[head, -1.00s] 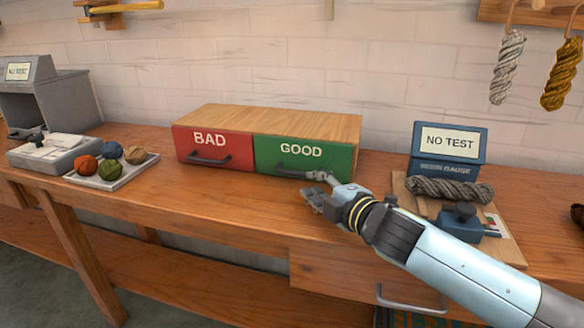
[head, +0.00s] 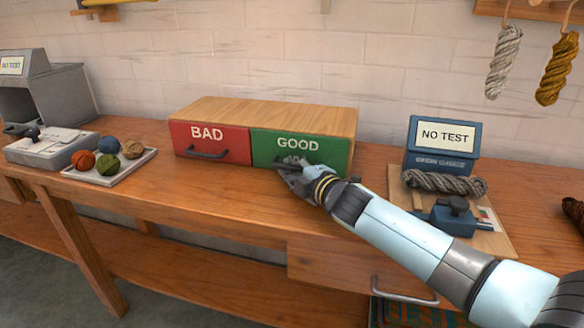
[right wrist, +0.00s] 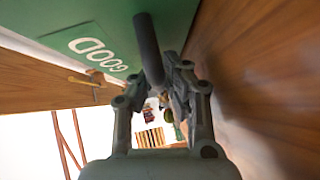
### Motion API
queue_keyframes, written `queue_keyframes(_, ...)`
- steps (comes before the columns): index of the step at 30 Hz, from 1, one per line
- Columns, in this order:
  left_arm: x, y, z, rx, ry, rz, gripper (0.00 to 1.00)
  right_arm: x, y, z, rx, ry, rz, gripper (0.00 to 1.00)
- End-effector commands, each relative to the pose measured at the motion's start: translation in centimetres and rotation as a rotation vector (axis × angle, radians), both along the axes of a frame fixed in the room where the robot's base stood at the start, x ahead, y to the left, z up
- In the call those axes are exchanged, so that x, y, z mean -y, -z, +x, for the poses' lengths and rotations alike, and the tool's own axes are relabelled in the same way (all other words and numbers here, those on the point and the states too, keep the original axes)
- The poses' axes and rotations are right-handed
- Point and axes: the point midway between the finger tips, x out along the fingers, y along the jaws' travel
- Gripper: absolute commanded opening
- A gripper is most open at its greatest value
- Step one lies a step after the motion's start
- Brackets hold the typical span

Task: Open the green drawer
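The green drawer (head: 329,151), marked GOOD, is the right half of a wooden box on the bench. Its front looks flush with the red drawer beside it. My right gripper (head: 288,168) is at the front of the green drawer, over its dark handle. In the right wrist view the handle (right wrist: 148,48) runs in between the fingers of the gripper (right wrist: 161,92), which look closed on it. The green front (right wrist: 105,30) fills the upper left there. In the head view the gripper hides most of the handle. My left gripper is not in view.
The red BAD drawer (head: 222,136) is directly left. A white tray (head: 137,169) with several wool balls lies farther left. A blue gauge (head: 441,147), a grey skein (head: 443,184) and a blue clamp (head: 452,216) stand to the right. The bench before the drawers is clear.

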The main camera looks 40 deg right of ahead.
Motion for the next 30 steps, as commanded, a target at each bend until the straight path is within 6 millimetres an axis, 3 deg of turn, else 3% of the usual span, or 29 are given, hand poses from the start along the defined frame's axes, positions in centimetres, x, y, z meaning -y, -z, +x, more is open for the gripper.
queue_keyframes(14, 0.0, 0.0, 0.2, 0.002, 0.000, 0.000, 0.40, -0.4, -0.2, -0.2, 0.004, -0.002, 0.002, 0.00)
queue_keyframes(30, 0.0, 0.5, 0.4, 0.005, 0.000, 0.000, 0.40, -10.4, -0.1, -8.7, 0.004, -0.001, 0.007, 0.00)
